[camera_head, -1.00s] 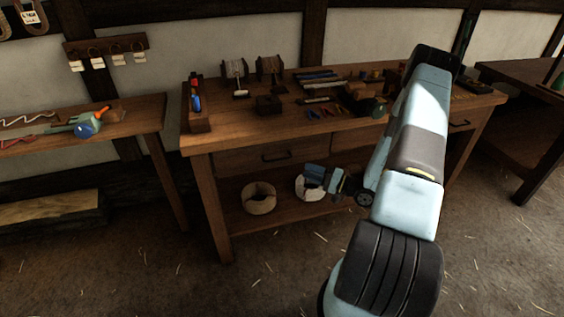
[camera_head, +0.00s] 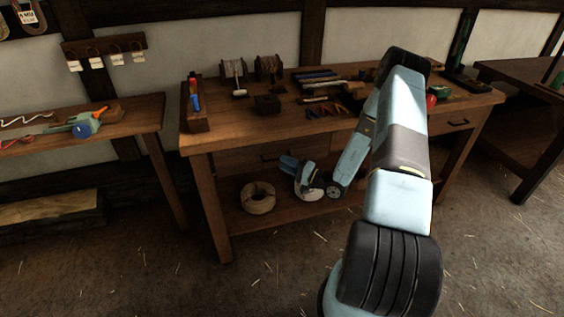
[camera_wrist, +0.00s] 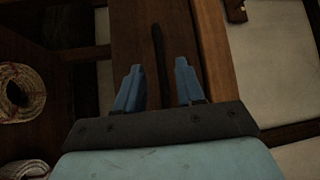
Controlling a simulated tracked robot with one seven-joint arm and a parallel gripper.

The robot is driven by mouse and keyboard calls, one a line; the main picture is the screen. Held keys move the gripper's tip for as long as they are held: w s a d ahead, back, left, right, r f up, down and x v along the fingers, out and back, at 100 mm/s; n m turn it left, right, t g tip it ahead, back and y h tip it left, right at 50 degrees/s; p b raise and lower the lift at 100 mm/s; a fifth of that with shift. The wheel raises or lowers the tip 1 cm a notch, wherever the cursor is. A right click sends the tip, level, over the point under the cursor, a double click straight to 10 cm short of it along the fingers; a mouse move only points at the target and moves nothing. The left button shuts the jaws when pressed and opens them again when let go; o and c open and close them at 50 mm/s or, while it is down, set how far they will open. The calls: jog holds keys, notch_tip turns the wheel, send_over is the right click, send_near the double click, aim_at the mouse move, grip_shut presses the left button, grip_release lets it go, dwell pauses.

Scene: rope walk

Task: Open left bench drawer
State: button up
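The left bench drawer (camera_head: 235,162) is under the bench top and looks shut, its front flush with the frame. Its dark bar handle (camera_head: 268,156) shows just left of my gripper (camera_head: 287,162), which hides part of the drawer front. In the wrist view, my gripper (camera_wrist: 158,85) is open, with its two blue fingers apart. A dark bar, apparently the handle (camera_wrist: 158,50), runs between and beyond the fingers over the brown drawer front (camera_wrist: 130,35). I cannot tell whether the fingers touch it.
The bench top (camera_head: 225,130) holds spools, a tool rack (camera_head: 194,105) and several tools. A side table (camera_head: 140,115) stands left.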

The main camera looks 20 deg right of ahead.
jog(key=shift+x, duration=1.4)
grip_shut()
